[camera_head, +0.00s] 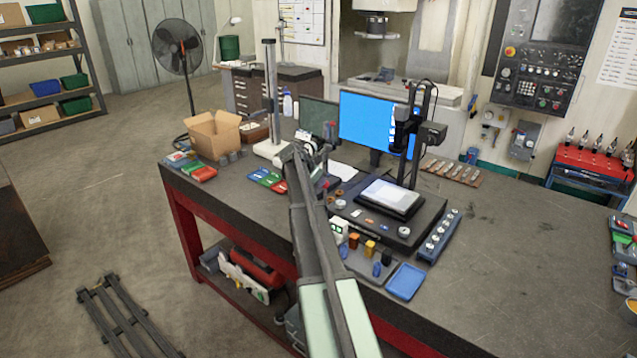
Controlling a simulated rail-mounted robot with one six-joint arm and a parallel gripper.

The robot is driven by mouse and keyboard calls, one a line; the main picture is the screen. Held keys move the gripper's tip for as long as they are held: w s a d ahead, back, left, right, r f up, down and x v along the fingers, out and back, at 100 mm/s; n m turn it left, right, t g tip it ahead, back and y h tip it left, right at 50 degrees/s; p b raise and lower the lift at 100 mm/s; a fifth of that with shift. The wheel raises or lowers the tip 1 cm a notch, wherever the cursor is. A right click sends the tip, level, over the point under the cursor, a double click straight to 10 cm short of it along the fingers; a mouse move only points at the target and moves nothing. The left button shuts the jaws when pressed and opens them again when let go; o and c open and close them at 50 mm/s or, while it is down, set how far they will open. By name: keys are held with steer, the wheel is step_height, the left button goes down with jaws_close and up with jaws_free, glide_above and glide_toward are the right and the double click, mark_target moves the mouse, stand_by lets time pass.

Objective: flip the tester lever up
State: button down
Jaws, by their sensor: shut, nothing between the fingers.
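A stand with a grey upright column (270,90) and a pale base is at the back left of the workbench (490,260); it may be the tester. I cannot make out its lever or the lever's position, and my arm covers the area just right of it. My arm reaches over the bench from the front. My gripper (326,182) is small at the arm's end, partly hidden by the arm, low over the middle of the bench and right of the stand. It is shut and holds nothing that I can see. I cannot tell whether it touches anything.
A blue-screened monitor (366,122) and a black camera stand (415,135) stand behind and right of my gripper. An open cardboard box (213,134) and coloured trays are left. A blue tray (405,282) lies in front. The bench's right part is mostly clear.

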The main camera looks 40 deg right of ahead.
steer(key=a+f+p+v, duration=0.1)
steer(key=p+v, duration=0.8)
steer(key=v, duration=0.4)
steer(key=shift+w+a, duration=0.1)
